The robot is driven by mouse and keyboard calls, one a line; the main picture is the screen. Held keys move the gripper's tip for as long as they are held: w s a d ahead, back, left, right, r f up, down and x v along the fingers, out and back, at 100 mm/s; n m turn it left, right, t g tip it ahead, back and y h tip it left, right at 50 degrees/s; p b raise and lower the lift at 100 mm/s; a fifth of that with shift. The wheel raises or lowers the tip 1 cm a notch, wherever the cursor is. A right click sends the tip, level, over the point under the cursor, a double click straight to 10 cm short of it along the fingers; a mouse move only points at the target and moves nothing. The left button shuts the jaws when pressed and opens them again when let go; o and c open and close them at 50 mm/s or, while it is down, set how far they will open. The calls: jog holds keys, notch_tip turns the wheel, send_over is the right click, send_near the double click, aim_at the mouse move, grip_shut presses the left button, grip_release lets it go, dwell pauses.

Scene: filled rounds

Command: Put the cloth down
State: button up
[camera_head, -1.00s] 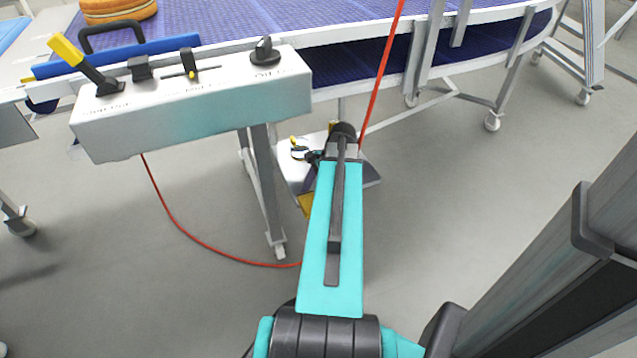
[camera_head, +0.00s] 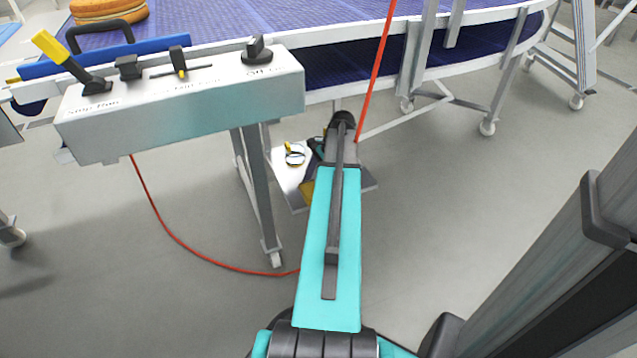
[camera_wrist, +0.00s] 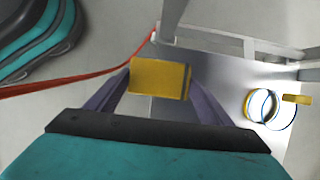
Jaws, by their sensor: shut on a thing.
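The cloth (camera_wrist: 158,76) is a folded yellow block between the two fingers of my gripper (camera_wrist: 160,84) in the wrist view. My gripper is shut on it. A grey metal plate (camera_wrist: 218,78) lies below; I cannot tell whether the cloth touches it. In the head view a yellow patch of the cloth (camera_head: 307,190) shows left of my arm, low under the conveyor. My arm hides most of the gripper there.
A ring-shaped item with a yellow part (camera_wrist: 265,106) lies on the plate, also visible in the head view (camera_head: 295,155). A red hose (camera_head: 200,252) runs along the floor. A control box (camera_head: 180,110) and the conveyor (camera_head: 330,25) stand above. Open floor lies right.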

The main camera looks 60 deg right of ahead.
jog(key=shift+w+d+f+b, duration=0.1)
jog(key=shift+w+d+b, duration=0.3)
jog(key=shift+d, duration=0.75)
jog(key=shift+w+d+f+b, duration=0.1)
jog(key=shift+w+d+b, duration=0.3)
jog(key=shift+d, duration=0.7)
jog(key=shift+w+d+f+b, duration=0.1)
jog(key=shift+w+d+b, duration=0.3)
jog(key=shift+d, duration=0.75)
jog(key=shift+f+b, duration=1.15)
jog(key=shift+f, duration=0.65)
jog(key=o, duration=1.2)
jog(key=shift+f, duration=0.1)
jog(key=p+v, duration=0.3)
jog(key=v, duration=0.4)
jog(key=shift+r+p, duration=0.3)
jog(key=shift+r, duration=0.1)
